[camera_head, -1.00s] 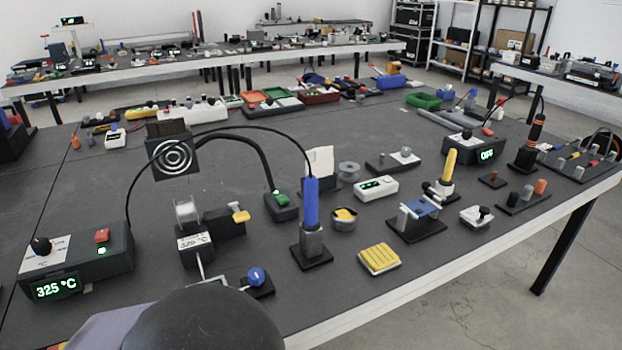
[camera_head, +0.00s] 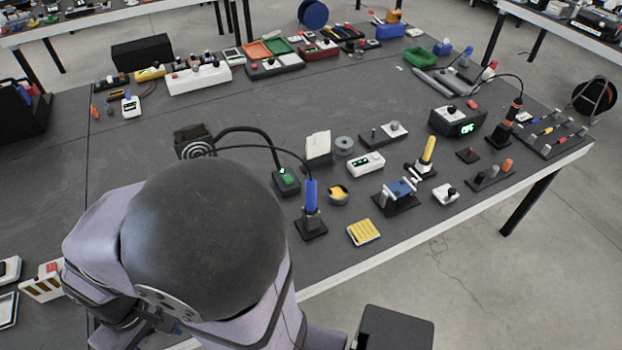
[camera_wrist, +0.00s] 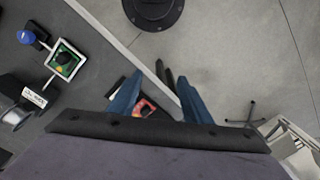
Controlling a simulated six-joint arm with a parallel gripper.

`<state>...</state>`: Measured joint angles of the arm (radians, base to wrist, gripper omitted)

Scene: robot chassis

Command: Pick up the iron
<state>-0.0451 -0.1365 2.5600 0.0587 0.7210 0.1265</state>
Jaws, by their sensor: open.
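A soldering iron with a blue handle (camera_head: 311,195) stands upright in a dark stand (camera_head: 311,225) near the table's front edge. A black cable runs from its top towards the left, behind my arm. A second iron, with an orange and black handle (camera_head: 515,110), leans in a stand at the right. My gripper (camera_wrist: 160,98) shows in the wrist view with its blue fingers apart and nothing held. It hangs over the table's front edge, above a small red and dark item (camera_wrist: 147,106). Neither iron is clearly seen in the wrist view. In the head view my arm hides the gripper.
A yellow-handled tool (camera_head: 428,150), a yellow ribbed block (camera_head: 363,232) and a vise-like holder (camera_head: 398,194) stand right of the blue iron. A power unit (camera_head: 458,119) is further right. Bare table (camera_head: 300,100) lies behind. In the wrist view a spool (camera_wrist: 14,116) is at left.

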